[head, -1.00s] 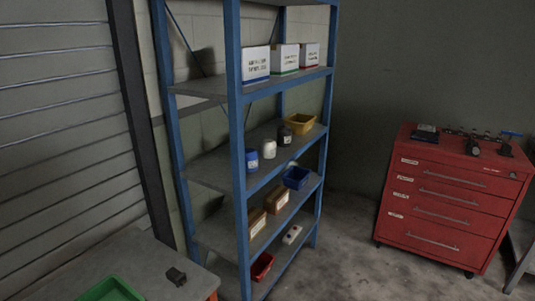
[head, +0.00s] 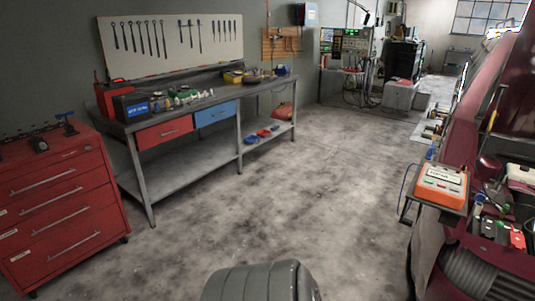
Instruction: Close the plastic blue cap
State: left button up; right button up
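I cannot make out a plastic blue cap for certain in the head view. A dark red vehicle (head: 500,75) stands along the right edge, with an open bay of small parts at its near end. Small bluish and red parts (head: 517,237) show there, too small to tell apart. Neither of my grippers is in view.
A red tool chest (head: 65,205) stands at the left. A workbench (head: 180,118) with a red drawer (head: 163,133) and a blue drawer (head: 215,113) runs along the wall. An orange device (head: 441,186) sits beside the vehicle. The middle floor (head: 310,180) is clear.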

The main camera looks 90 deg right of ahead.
aim_at(480, 198)
jog(key=z, duration=4.3)
